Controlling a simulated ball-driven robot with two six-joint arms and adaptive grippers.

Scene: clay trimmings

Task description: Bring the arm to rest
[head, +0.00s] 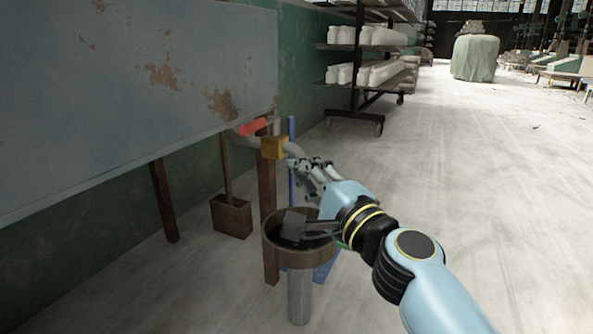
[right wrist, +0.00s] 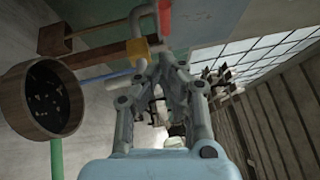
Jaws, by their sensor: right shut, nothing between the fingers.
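My right arm comes in from the lower right in the head view. Its gripper (head: 305,164) is raised above and beyond a round brown bin (head: 318,258), close to a pipe with a yellow block in the picture. Its fingers are together and hold nothing. In the right wrist view the gripper's fingers (right wrist: 163,64) meet near the pipe's end; I cannot tell whether they touch it. The bin (right wrist: 18,103) shows at left there, dark inside with small pale bits. Part of my right wrist hides some of the bin in the head view. My left gripper is not in view.
A grey pipe (head: 295,149) with a yellow block (head: 274,147) and red handle (head: 254,127) sticks out by a rust-stained panel (head: 130,80). A brown box (head: 231,217) stands on the floor behind. A shelf rack (head: 356,70) stands farther back. The floor at right is clear.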

